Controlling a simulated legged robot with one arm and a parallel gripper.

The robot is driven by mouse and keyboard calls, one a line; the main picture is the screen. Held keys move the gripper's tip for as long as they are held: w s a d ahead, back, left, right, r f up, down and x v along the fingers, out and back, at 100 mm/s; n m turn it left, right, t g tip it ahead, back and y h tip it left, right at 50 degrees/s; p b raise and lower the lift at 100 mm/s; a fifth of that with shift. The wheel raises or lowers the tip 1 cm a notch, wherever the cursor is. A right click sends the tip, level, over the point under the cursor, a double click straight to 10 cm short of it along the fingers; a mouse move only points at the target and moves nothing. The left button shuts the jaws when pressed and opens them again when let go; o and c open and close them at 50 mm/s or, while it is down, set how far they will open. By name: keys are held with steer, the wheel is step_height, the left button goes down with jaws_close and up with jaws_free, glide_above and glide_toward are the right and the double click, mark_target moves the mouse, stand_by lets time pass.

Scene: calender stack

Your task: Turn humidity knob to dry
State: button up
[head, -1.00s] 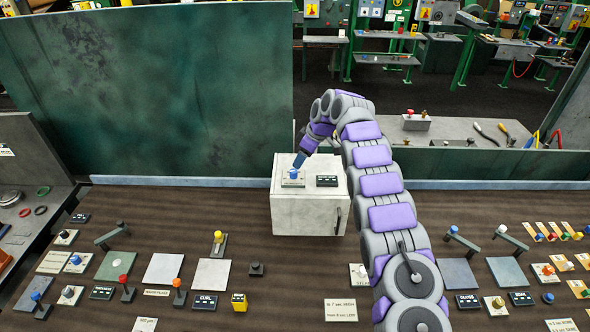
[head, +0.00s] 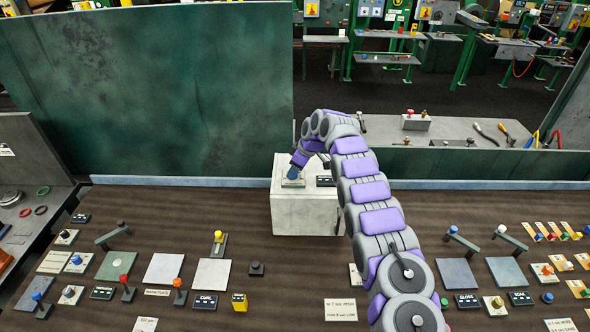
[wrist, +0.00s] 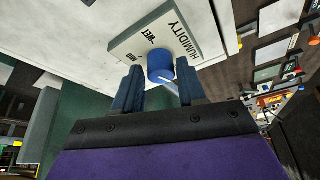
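The humidity knob (wrist: 160,62) is a blue round knob with a pale pointer, on a light label plate (wrist: 190,36). The plate reads HUMIDITY, WET and MID; no dry mark can be read. The plate sits on top of a pale grey box (head: 300,212). My gripper (wrist: 161,78) has its two dark blue fingers on either side of the knob, with a slight gap seeming to show, so it looks open around it. In the head view my gripper (head: 293,174) is down at the box top and hides most of the knob.
A dark display (head: 325,181) sits beside the knob on the box top. A tall green panel (head: 150,95) stands behind to the left. Several small knobs, levers and plates cover the brown bench (head: 130,225) on both sides.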

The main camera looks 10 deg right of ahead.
steer(key=c, duration=0.7)
steer(key=shift+m+b, duration=0.35)
steer(key=shift+m, duration=0.15)
steer(key=shift+a+r+m+t+h+b, duration=0.1)
steer(key=shift+m+t+h+b, duration=0.25)
steer(key=shift+m, duration=0.45)
steer(key=m+h, duration=0.1)
steer(key=m, duration=0.2)
steer(key=shift+s+a+t, duration=0.15)
steer(key=shift+t, duration=0.2)
steer(key=m, duration=0.2)
steer(key=m+h+p, duration=0.1)
steer(key=m, duration=0.1)
steer(key=shift+a+m+t+h, duration=0.1)
steer(key=shift+m+t+h, duration=0.15)
steer(key=shift+m+t, duration=0.05)
steer(key=shift+m+h+b, duration=0.35)
steer(key=shift+m+h, duration=0.35)
steer(key=shift+m, duration=1.2)
